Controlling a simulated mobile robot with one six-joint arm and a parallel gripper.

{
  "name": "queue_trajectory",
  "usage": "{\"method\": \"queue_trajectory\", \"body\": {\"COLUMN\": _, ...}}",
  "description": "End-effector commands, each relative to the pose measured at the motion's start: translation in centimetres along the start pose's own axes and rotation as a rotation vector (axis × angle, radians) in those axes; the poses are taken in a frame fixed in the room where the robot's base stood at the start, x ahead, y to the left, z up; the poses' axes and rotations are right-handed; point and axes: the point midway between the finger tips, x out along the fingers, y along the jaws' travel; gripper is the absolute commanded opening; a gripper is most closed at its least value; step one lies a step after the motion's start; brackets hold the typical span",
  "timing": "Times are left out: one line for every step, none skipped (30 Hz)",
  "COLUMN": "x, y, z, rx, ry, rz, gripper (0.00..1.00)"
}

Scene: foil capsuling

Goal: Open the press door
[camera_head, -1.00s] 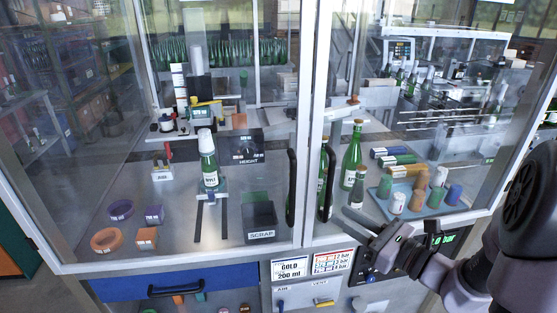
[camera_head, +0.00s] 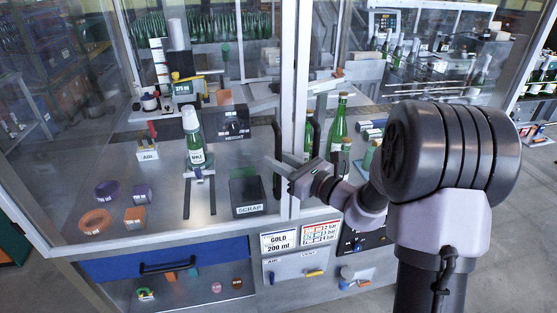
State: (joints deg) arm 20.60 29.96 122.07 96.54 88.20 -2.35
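The press cabinet has two glass doors that look closed. The left door (camera_head: 235,75) has a vertical black handle (camera_head: 278,145) along its right edge. The right door has a similar black handle (camera_head: 309,138) along its left edge. My gripper (camera_head: 277,163) is in front of the meeting door frames, with its fingertips beside the left door's handle. Its two fingers look spread, with nothing seen held between them. I cannot tell whether a finger touches the handle.
Behind the glass stand a green bottle (camera_head: 193,140) on the press, a black scrap bin (camera_head: 246,192) and more bottles (camera_head: 338,125). Below is a blue drawer (camera_head: 165,262) with a handle. My arm covers much of the right side.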

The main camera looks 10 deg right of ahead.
Motion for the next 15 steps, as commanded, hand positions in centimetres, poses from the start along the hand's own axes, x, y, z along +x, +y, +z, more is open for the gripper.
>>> {"method": "queue_trajectory", "body": {"x": -0.01, "y": 0.00, "z": 0.00, "rx": 0.000, "ry": 0.000, "rz": 0.000, "gripper": 0.25}}
{"method": "queue_trajectory", "body": {"x": -0.02, "y": 0.00, "z": 0.01, "rx": 0.000, "ry": 0.000, "rz": 0.000, "gripper": 0.23}}
{"method": "queue_trajectory", "body": {"x": -0.02, "y": 0.00, "z": 0.01, "rx": 0.000, "ry": 0.000, "rz": 0.000, "gripper": 0.15}}
{"method": "queue_trajectory", "body": {"x": -0.02, "y": 0.00, "z": 0.01, "rx": 0.000, "ry": 0.000, "rz": 0.000, "gripper": 0.09}}
{"method": "queue_trajectory", "body": {"x": -0.03, "y": 0.00, "z": 0.01, "rx": 0.000, "ry": 0.000, "rz": 0.000, "gripper": 0.04}}
{"method": "queue_trajectory", "body": {"x": -0.03, "y": 0.00, "z": 0.01, "rx": 0.000, "ry": 0.000, "rz": 0.000, "gripper": 0.00}}
{"method": "queue_trajectory", "body": {"x": -0.03, "y": 0.00, "z": 0.01, "rx": 0.000, "ry": 0.000, "rz": 0.000, "gripper": 0.00}}
{"method": "queue_trajectory", "body": {"x": -0.03, "y": 0.00, "z": 0.01, "rx": 0.000, "ry": 0.000, "rz": 0.000, "gripper": 0.00}}
{"method": "queue_trajectory", "body": {"x": -0.04, "y": 0.00, "z": 0.01, "rx": 0.000, "ry": 0.000, "rz": 0.000, "gripper": 0.00}}
{"method": "queue_trajectory", "body": {"x": -0.04, "y": 0.00, "z": 0.01, "rx": 0.000, "ry": 0.000, "rz": 0.000, "gripper": 0.00}}
{"method": "queue_trajectory", "body": {"x": -0.04, "y": 0.00, "z": 0.01, "rx": 0.000, "ry": 0.000, "rz": 0.000, "gripper": 0.00}}
{"method": "queue_trajectory", "body": {"x": -0.04, "y": 0.00, "z": 0.02, "rx": 0.000, "ry": 0.000, "rz": 0.000, "gripper": 0.00}}
{"method": "queue_trajectory", "body": {"x": -0.04, "y": 0.00, "z": 0.02, "rx": 0.000, "ry": 0.000, "rz": 0.000, "gripper": 0.00}}
{"method": "queue_trajectory", "body": {"x": -0.04, "y": 0.00, "z": 0.01, "rx": 0.000, "ry": 0.000, "rz": 0.000, "gripper": 0.00}}
{"method": "queue_trajectory", "body": {"x": -0.04, "y": 0.00, "z": 0.02, "rx": 0.000, "ry": 0.000, "rz": 0.000, "gripper": 0.00}}
